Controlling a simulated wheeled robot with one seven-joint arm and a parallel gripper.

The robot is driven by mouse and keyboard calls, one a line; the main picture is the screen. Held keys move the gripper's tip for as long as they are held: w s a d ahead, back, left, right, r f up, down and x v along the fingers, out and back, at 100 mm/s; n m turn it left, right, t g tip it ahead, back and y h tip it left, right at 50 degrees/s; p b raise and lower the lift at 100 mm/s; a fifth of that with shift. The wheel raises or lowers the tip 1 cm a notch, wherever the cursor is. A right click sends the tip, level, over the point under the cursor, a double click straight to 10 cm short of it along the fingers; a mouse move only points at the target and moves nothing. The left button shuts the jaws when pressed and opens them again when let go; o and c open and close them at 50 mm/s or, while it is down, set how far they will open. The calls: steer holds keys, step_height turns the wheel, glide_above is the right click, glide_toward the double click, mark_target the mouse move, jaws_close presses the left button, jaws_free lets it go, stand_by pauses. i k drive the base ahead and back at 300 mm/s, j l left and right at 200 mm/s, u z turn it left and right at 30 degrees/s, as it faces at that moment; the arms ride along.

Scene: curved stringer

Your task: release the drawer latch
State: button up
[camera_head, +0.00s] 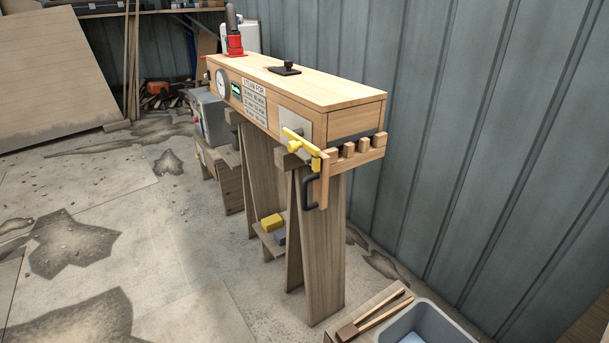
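A long wooden box (300,86) stands on wooden trestle legs beside the corrugated wall. On its near left side, a yellow lever (300,141) sits on a pale plate (292,117), slanting down to the right. A black curved handle (310,192) hangs below it on an upright wooden piece (324,180). A wooden strip with several pegs (356,150) runs along the box's near end. I cannot tell for certain which part is the drawer latch or whether it is engaged. My gripper is not in view.
A grey bin (430,322) and wooden tongs (375,318) are at the bottom right. The stained floor left of the trestle is largely clear. A large board (50,85) leans at the back left.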

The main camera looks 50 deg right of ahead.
mark_target(297, 142)
steer(key=z, duration=1.4)
steer(key=i+l+z, duration=0.1)
steer(key=i, duration=0.35)
